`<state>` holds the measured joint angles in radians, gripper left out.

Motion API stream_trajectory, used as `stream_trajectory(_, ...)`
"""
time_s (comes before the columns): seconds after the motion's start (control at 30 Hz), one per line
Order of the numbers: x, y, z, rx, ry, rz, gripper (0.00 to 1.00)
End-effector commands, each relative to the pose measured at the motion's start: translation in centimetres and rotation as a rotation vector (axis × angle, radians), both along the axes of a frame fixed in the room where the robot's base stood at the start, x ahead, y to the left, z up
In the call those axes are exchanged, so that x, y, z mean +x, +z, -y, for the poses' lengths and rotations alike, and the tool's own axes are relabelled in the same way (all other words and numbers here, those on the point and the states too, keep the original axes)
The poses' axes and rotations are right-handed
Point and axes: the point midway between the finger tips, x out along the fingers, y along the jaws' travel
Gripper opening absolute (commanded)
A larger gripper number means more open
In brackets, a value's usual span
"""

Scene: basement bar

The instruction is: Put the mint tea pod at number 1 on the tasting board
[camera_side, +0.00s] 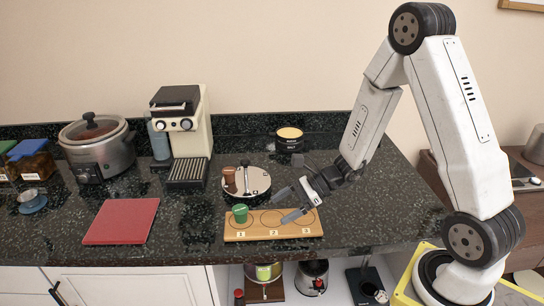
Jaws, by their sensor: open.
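A green pod (240,213), which looks like the mint tea pod, sits at number 1 on the wooden tasting board (290,236), at its left end. It looks upright. The spots at numbers 2 and 3 hold no pod. My gripper (286,206) is open and empty, over the middle of the board to the right of the green pod and apart from it. The gripper partly covers the board's rear edge and the spots there.
A coffee machine (185,130), a slow cooker (98,147) and a red mat (121,221) are left. A dark tin (289,140) stands behind.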

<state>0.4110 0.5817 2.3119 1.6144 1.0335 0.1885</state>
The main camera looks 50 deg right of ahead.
Motion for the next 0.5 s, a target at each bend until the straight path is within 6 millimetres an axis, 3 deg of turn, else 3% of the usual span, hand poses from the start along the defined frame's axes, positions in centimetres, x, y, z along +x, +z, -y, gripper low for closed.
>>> stream_trajectory(0.23, -4.5, 0.0, -2.7, -0.252, 0.378, 0.029, 0.90)
stream_trajectory(0.5, -8.6, 0.0, -2.7, -0.563, 0.794, 0.124, 0.90)
